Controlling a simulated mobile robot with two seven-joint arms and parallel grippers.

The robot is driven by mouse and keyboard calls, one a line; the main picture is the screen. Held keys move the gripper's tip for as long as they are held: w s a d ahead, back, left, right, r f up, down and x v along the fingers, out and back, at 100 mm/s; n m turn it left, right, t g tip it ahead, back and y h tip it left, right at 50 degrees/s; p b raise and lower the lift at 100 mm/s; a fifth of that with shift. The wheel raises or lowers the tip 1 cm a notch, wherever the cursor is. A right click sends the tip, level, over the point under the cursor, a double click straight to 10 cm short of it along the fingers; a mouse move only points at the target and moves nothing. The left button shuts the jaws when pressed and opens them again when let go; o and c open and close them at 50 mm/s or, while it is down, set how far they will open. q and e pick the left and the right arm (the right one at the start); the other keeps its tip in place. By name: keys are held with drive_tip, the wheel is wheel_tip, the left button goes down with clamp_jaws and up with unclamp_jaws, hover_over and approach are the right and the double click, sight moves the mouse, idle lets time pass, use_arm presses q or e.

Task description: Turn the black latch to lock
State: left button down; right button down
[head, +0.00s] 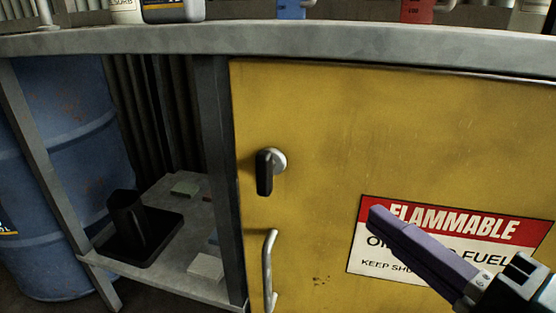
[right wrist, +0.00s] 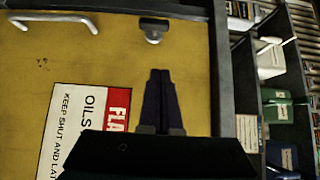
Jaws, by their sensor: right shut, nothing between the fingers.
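The black latch (head: 264,174) sits on a round silver base near the left edge of a yellow cabinet door (head: 330,130). Its lever hangs straight down. In the right wrist view the latch (right wrist: 153,24) is at the top, beyond the fingertips. My right gripper (head: 376,214) is to the right of the latch and a little lower, in front of the warning sign. It is shut and empty, apart from the latch. Its purple fingers lie together in the right wrist view (right wrist: 160,74). My left gripper is not in view.
A silver door handle (head: 268,270) stands out below the latch. A red and white flammable sign (head: 375,250) is on the door. A grey worktop (head: 330,38) overhangs the door. An open shelf (head: 190,245) and blue drum (head: 65,150) are at the left.

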sight(267, 169)
drive_tip(key=a+b+x, duration=0.1)
drive_tip(key=x, duration=0.3)
drive_tip(key=s+b+x, duration=0.1)
drive_tip(key=b+x, duration=0.1)
drive_tip(key=x, duration=0.2)
drive_tip(key=a+b+x, duration=0.1)
drive_tip(key=x, duration=0.4)
drive_tip(key=shift+s+a+b, duration=0.15)
drive_tip(key=shift+a+b, duration=0.15)
